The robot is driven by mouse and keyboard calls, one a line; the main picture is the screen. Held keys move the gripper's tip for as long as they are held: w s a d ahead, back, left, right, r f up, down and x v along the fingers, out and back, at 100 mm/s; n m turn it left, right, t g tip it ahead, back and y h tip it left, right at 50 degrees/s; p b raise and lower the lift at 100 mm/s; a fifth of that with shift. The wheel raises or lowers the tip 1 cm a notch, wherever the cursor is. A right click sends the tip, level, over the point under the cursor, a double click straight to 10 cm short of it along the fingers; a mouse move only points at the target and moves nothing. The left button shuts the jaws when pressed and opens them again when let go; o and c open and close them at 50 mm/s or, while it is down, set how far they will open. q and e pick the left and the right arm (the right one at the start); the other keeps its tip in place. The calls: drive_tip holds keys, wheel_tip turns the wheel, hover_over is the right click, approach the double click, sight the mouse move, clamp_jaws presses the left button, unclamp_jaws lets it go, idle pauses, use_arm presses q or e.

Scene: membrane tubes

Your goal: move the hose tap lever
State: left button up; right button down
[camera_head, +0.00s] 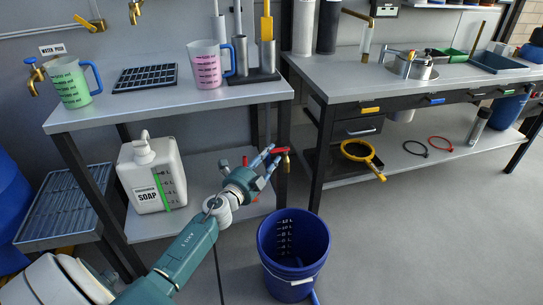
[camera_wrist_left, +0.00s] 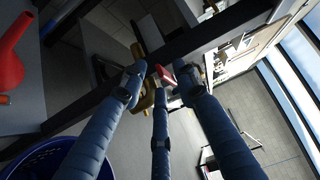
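The hose tap (camera_head: 286,162) is a small brass fitting with a red lever (camera_head: 279,150), by the front right leg of the left bench. In the left wrist view the red lever (camera_wrist_left: 166,76) shows between the fingertips, and the brass body (camera_wrist_left: 144,98) is partly hidden behind the fingers. My left gripper (camera_head: 272,155) is right at the tap, and its blue fingers are spread apart around the lever in the left wrist view (camera_wrist_left: 165,76). I cannot tell whether a fingertip touches the lever. My right gripper is not in view.
A blue bucket (camera_head: 293,238) stands on the floor below the tap. A soap canister (camera_head: 152,175) sits on the lower shelf. The left bench (camera_head: 150,109) carries jugs and a black rack above my arm. The floor to the right is clear.

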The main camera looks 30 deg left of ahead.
use_arm(q)
drive_tip(key=shift+w+a, duration=0.1)
drive_tip(key=shift+w, duration=0.85)
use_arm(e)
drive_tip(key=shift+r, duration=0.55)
use_arm(q)
drive_tip(key=shift+c, duration=0.2)
clamp_jaws()
